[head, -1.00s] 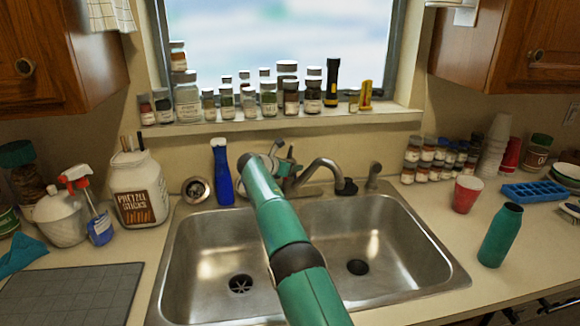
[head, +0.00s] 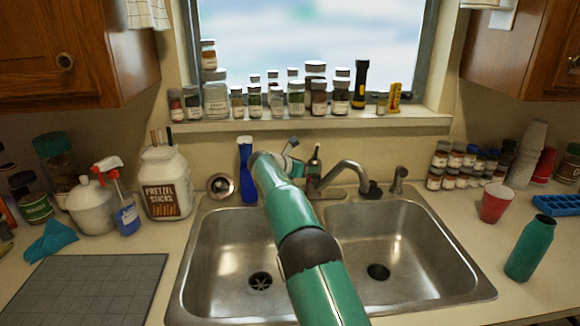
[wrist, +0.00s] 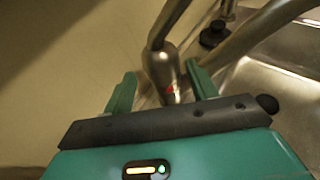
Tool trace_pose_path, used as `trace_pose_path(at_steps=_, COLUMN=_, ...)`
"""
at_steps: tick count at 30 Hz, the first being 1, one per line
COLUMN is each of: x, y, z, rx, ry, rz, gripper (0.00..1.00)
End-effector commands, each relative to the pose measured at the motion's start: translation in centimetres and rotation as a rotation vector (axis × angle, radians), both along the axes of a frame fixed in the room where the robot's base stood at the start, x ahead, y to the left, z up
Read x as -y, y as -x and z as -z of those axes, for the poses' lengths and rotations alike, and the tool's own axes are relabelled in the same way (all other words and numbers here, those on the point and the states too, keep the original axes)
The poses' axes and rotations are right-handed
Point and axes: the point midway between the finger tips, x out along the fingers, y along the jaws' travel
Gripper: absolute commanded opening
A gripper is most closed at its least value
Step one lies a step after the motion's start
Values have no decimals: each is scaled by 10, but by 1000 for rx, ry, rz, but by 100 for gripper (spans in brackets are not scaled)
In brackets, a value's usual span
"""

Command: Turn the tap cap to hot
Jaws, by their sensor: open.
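The metal tap stands behind the sink, its curved spout (head: 345,167) reaching right and its cap (head: 314,163) at the left end. In the wrist view the cap (wrist: 163,70) is a rounded metal body with a lever rising from it and a small red mark low on its front. My gripper (wrist: 158,80) is open, with one green finger on either side of the cap in that view. The right finger appears closer to the cap than the left; contact cannot be told. In the head view my gripper (head: 293,152) is just left of the cap, partly hidden by my arm.
A blue bottle (head: 246,170) stands close left of my gripper. A metal sprayer (head: 397,180) is right of the spout. The double sink (head: 330,225) lies below my arm. Several jars (head: 296,98) line the sill behind. A green bottle (head: 530,248) stands at right.

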Motion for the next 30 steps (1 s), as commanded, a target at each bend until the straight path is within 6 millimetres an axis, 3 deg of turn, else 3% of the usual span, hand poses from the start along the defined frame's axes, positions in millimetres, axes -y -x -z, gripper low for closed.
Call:
trace_pose_path(at_steps=6, x=-35, y=30, z=-20, rx=0, ry=0, rz=-2, gripper=58)
trace_pose_path(at_steps=12, x=-53, y=48, z=-30, rx=0, ry=0, rz=1, gripper=58)
trace_pose_path(at_steps=30, x=-55, y=54, z=-34, rx=4, ry=-13, rz=8, gripper=57)
